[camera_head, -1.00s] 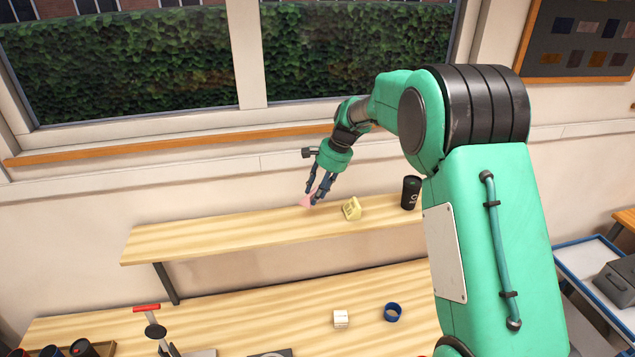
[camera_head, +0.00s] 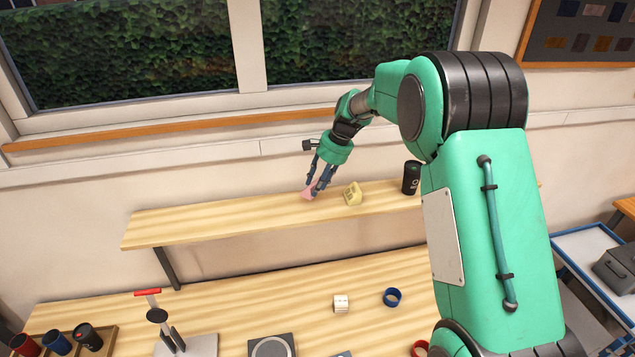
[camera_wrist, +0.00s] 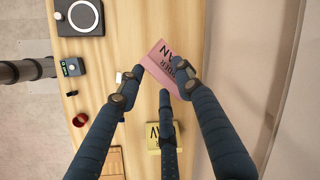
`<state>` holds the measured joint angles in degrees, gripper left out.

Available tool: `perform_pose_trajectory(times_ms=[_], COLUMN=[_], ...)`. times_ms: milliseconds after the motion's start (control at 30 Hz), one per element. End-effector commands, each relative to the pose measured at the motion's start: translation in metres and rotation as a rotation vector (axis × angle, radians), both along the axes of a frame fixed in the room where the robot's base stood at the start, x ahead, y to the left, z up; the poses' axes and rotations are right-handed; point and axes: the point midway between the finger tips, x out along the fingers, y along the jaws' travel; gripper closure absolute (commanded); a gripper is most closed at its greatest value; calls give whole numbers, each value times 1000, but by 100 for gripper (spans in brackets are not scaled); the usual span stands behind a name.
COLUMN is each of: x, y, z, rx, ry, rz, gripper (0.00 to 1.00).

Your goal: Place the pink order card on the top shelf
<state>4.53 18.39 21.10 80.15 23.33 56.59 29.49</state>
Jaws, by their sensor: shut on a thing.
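The pink order card (camera_head: 307,193) is a folded card with dark lettering. My gripper (camera_head: 316,187) is shut on it, at the top shelf (camera_head: 180,226), left of the yellow card. In the wrist view the pink card (camera_wrist: 166,66) sits between the fingertips of my gripper (camera_wrist: 155,82), tilted in the picture. Its lower edge is at or just above the shelf surface; I cannot tell whether it touches. Fingers hide part of it.
A yellow card (camera_head: 352,194) stands close right of the pink card, and a black cup (camera_head: 411,178) farther right. The shelf's left part is clear.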

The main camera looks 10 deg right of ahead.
Motion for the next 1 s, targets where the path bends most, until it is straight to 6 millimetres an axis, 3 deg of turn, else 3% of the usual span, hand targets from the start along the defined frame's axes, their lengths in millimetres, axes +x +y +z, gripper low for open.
perform_pose_trajectory(times_ms=[500, 1000], x=[0, 0], y=[0, 0], z=[-40, -44], rx=[1, 0], ry=[-1, -2], rz=[0, 0], gripper=[95, 95])
